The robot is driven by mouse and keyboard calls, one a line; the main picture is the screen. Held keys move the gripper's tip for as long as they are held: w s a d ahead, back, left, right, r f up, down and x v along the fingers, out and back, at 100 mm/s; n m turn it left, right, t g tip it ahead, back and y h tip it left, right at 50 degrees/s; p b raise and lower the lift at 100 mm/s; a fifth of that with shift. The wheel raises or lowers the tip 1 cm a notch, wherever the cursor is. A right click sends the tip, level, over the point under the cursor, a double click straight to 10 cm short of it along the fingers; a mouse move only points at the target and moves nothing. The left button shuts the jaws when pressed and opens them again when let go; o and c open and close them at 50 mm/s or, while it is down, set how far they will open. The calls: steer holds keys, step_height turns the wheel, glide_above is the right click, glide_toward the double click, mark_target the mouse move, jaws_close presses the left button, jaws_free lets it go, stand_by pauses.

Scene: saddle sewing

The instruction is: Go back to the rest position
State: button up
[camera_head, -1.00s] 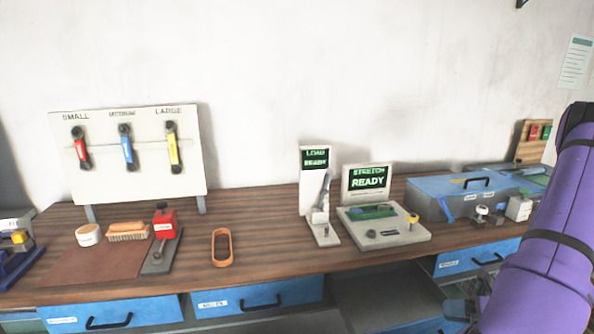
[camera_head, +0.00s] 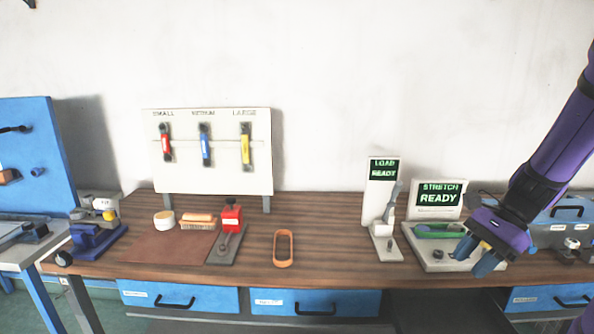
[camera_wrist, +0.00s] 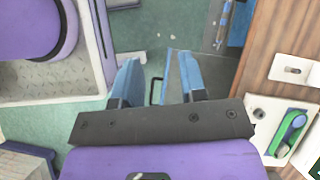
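My gripper (camera_head: 477,256) hangs at the right of the head view, in front of the stretch station, with its blue fingers pointing down. In the wrist view my gripper (camera_wrist: 152,62) has its two blue fingers apart, with only floor and a drawer handle seen between them. It is open and empty. The stretch station (camera_head: 432,262) shows "STRETCH READY" and carries a green piece (camera_head: 438,231); my gripper hides its right part. The load station (camera_head: 385,247) beside it shows "LOAD READY".
The wooden table (camera_head: 335,240) carries an orange-brown ring (camera_head: 284,249), a red-topped tool (camera_head: 231,217), a brush (camera_head: 198,221) and a round tin (camera_head: 164,220). A white board (camera_head: 225,180) holds red, blue and yellow tools. A blue box (camera_head: 560,216) stands behind my arm.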

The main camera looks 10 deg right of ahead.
steer(key=s+a+r+n+t+h, duration=0.2)
steer(key=s+a+r+n+h, duration=0.1)
steer(key=a+r+n, duration=0.3)
steer(key=s+a+r+n+t+h, duration=0.3)
steer(key=s+a+r+n+h, duration=0.1)
steer(key=r+n, duration=0.5)
steer(key=shift+s+a+r+n, duration=0.25)
steer(key=shift+s+a+n, duration=0.5)
steer(key=shift+a+n, duration=0.35)
steer(key=shift+o, duration=0.2)
